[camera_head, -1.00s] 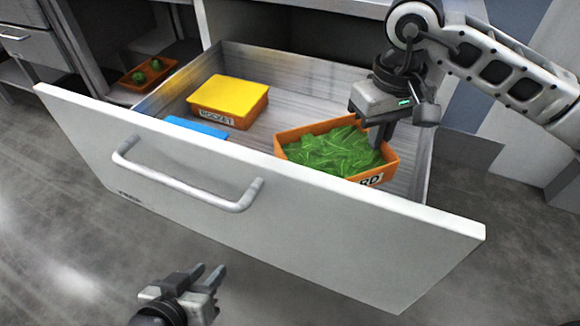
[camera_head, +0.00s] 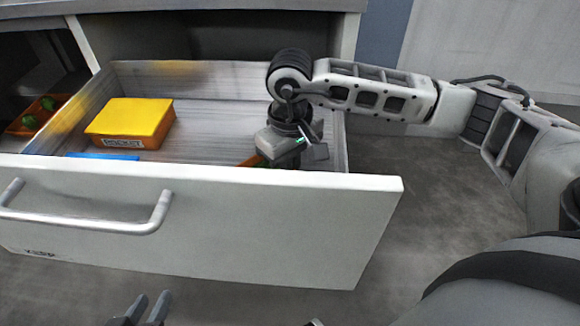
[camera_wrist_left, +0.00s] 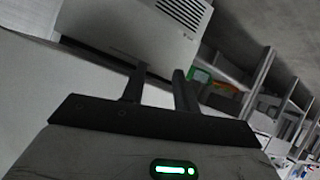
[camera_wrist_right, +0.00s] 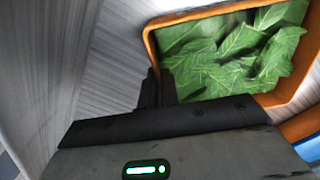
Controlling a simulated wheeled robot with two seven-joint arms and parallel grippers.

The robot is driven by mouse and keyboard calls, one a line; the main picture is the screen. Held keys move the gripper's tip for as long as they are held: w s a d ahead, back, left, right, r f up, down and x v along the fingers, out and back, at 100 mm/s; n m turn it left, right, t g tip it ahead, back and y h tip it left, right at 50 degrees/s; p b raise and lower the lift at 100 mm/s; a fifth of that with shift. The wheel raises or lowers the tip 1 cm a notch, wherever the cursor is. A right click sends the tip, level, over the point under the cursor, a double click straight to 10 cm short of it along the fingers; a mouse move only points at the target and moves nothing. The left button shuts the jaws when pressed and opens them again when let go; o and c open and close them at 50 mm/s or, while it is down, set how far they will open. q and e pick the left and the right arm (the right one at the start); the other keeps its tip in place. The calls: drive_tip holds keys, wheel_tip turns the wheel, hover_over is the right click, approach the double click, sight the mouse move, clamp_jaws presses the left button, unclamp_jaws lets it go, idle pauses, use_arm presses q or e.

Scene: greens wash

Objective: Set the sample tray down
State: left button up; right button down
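An orange tray of green leaves (camera_wrist_right: 150,45) fills the upper right of the right wrist view. In the head view only a sliver of its orange rim (camera_head: 250,161) shows; the drawer front and my right gripper hide the rest. My right gripper (camera_wrist_right: 158,88) has its fingers close together across the tray's side wall, one inside and one outside. It also shows in the head view (camera_head: 284,152), fingertips hidden. I cannot tell whether the tray rests on the drawer floor. My left gripper (camera_head: 151,300) is open and empty, low in front of the drawer; its fingers show in its wrist view (camera_wrist_left: 157,88).
The open drawer (camera_head: 200,215) has a tall white front with a bar handle (camera_head: 85,222). Inside are a yellow-topped box labelled ROCKET (camera_head: 130,122) and something blue (camera_head: 100,156). An orange tray with green items (camera_head: 38,113) sits left. Floor is clear right of the drawer.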

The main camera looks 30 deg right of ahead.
drive_tip(key=shift+f+b, duration=0.15)
drive_tip(key=shift+b, duration=0.15)
drive_tip(key=c, duration=1.6)
unclamp_jaws()
drive_tip(key=shift+c, duration=0.2)
use_arm(q)
drive_tip(key=shift+r, duration=0.15)
drive_tip(key=shift+r, duration=0.1)
use_arm(e)
drive_tip(key=shift+r, duration=0.2)
